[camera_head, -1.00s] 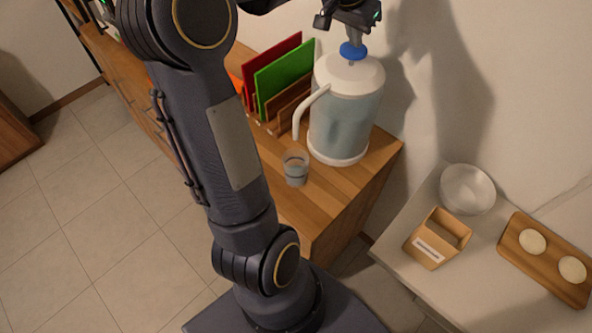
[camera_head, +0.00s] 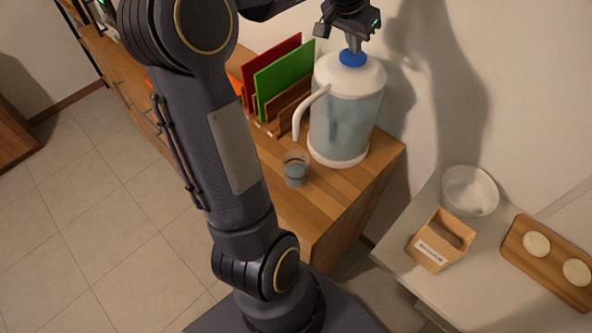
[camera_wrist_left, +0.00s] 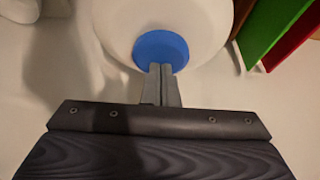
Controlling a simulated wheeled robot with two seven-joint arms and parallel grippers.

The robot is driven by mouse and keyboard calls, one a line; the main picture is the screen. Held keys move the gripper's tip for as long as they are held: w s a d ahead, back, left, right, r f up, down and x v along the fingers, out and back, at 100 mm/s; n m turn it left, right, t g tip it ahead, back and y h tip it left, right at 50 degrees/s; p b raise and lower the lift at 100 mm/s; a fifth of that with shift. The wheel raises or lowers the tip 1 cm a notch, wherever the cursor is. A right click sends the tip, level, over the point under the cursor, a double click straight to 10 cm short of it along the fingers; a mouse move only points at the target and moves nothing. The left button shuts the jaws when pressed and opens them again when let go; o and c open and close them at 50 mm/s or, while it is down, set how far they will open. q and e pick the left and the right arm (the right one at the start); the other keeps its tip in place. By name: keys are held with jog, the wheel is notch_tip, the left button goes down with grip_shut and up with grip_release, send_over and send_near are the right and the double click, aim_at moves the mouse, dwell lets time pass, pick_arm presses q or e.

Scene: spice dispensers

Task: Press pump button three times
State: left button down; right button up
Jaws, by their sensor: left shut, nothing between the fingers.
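The blue pump button (camera_head: 352,59) sits low against the lid of the clear pump dispenser (camera_head: 344,120). The dispenser has a white lid, base and curved spout, and stands upright on the wooden cabinet. My left gripper (camera_head: 354,47) points down onto the button with its fingers shut and empty. In the left wrist view the closed fingertips (camera_wrist_left: 160,68) meet the edge of the blue button (camera_wrist_left: 158,49) in front of the white lid. A glass (camera_head: 296,169) holding some liquid stands beneath the spout. My right gripper does not show.
Red and green boards (camera_head: 284,80) stand in a rack left of the dispenser. The lower counter at right holds a bowl (camera_head: 470,190), a wooden box (camera_head: 441,240) and a board (camera_head: 545,262) with two round pale pieces. The wall is close behind the dispenser.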

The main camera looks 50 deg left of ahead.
pick_arm(q)
jog(key=shift+r+p, duration=1.35)
jog(key=shift+r, duration=0.3)
jog(key=shift+f, duration=0.3)
jog(key=shift+f+b, duration=1.45)
jog(key=shift+f, duration=0.2)
jog(key=shift+r, duration=0.25)
jog(key=shift+r+p, duration=1.65)
jog(key=shift+r, duration=0.1)
